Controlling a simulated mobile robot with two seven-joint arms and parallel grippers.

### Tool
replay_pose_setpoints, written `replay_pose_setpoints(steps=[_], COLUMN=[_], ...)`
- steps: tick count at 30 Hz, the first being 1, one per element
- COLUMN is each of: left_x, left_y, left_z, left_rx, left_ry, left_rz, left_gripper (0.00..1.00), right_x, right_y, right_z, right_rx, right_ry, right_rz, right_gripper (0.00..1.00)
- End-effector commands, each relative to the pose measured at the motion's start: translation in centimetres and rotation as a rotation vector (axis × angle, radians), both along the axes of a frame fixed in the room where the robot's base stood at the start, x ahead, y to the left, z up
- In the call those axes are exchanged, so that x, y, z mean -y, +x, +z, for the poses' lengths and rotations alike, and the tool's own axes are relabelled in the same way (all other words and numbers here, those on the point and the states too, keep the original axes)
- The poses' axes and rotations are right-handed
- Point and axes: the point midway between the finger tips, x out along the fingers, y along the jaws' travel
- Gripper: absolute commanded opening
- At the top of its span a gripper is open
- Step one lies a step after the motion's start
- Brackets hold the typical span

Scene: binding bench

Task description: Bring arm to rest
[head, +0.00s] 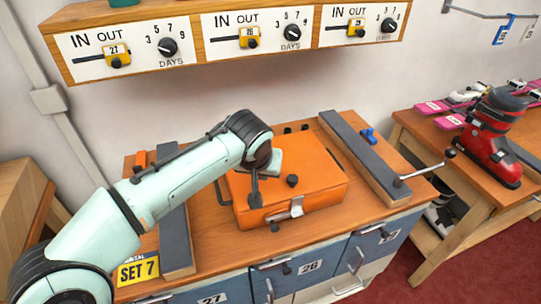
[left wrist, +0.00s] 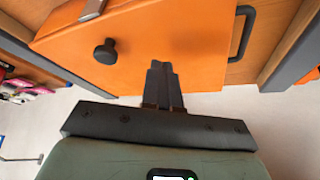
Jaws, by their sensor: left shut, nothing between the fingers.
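My left arm comes in from the left in the head view and reaches over the bench. My left gripper (head: 255,198) points down over the left part of an orange case (head: 318,185). In the left wrist view its two fingers (left wrist: 161,68) are together with nothing between them, and the orange case (left wrist: 190,30) lies beyond them. I cannot tell whether the fingertips touch the case. My right gripper is in neither view.
The case lies on a wooden bench (head: 215,235) between two dark grey rails (head: 365,160). A lever with a black knob (head: 450,152) sticks out at right. A shelf with dials (head: 230,45) hangs above. A red ski boot (head: 490,140) stands on the right-hand table.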

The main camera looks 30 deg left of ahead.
Motion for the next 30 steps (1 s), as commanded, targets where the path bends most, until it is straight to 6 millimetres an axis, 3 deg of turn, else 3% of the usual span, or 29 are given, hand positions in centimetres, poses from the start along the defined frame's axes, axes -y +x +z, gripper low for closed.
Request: replay_pose_setpoints(steps=[1,5,23,26,30], left_x=[0.0,0.0,0.0,0.0,0.0], left_y=[0.0,0.0,0.0,0.1,0.5], left_z=[1.1,2.2,2.9,4.9,9.8], left_rx=[0.003,0.004,0.007,0.014,0.03], left_ry=[0.0,0.0,0.0,0.0,0.0], left_rz=[0.0,-0.001,-0.001,-0.002,-0.001], left_gripper=[0.0,0.0,0.0,0.0,0.0], right_x=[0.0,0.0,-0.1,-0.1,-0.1], right_y=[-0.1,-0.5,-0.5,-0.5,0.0], right_z=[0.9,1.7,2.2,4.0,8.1], right_rx=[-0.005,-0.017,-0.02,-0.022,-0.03], right_ry=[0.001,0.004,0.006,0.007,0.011], right_rz=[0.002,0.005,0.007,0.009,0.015], right_gripper=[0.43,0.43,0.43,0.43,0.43])
